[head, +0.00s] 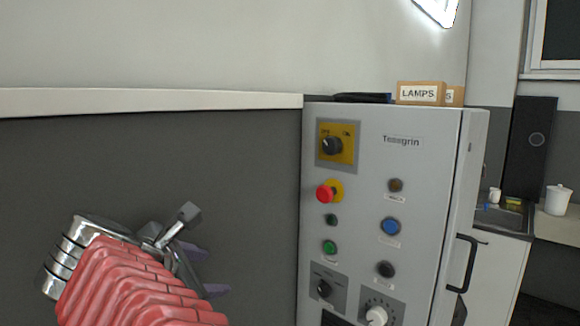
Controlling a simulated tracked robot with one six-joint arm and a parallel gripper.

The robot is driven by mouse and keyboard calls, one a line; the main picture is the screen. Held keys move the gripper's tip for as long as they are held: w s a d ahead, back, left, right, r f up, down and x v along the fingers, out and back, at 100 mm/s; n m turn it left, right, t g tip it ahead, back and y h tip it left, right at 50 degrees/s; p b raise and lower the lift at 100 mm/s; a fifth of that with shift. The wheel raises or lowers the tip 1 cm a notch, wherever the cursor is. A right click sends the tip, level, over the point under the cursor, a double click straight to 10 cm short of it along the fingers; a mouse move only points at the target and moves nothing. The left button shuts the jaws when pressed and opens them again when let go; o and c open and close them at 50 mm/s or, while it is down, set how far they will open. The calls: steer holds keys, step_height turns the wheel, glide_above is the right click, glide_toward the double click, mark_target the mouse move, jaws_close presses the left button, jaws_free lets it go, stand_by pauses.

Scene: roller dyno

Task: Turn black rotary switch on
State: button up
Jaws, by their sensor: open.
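A black rotary switch (333,146) sits on a yellow plate at the upper left of the grey cabinet's front. Faint lettering shows above it, with what looks like "ON" at the right; I cannot tell for sure where its handle points. A second, smaller black rotary knob (323,289) is on a grey plate lower down. My gripper (207,272) is at the lower left, in front of the dark wall, left of the cabinet and below the yellow plate. It is open and apart from both knobs; my red arm partly hides it.
The grey cabinet (410,200) also carries a red mushroom button (325,194), green button (329,247), blue button (390,227) and white dial (376,316). A black handle (462,263) juts from its right side. Boxes (420,93) stand on top. Space left of the cabinet looks free.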

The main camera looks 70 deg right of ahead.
steer(key=s+d+r+n+g+h, duration=0.2)
steer(key=s+d+r+g, duration=0.2)
steer(key=r, duration=0.5)
steer(key=s+d+r+n+g+h, duration=0.2)
steer(key=s+d+r, duration=0.3)
steer(key=d+r, duration=0.3)
step_height(320, 180, up, 3)
steer(key=shift+f+n+g+h, duration=0.2)
steer(key=shift+n+g+h, duration=0.2)
steer(key=shift+g+h, duration=0.4)
steer(key=shift+s+d, duration=0.15)
steer(key=shift+d, duration=0.05)
glide_toward(328, 146)
steer(key=shift+x, duration=4.45)
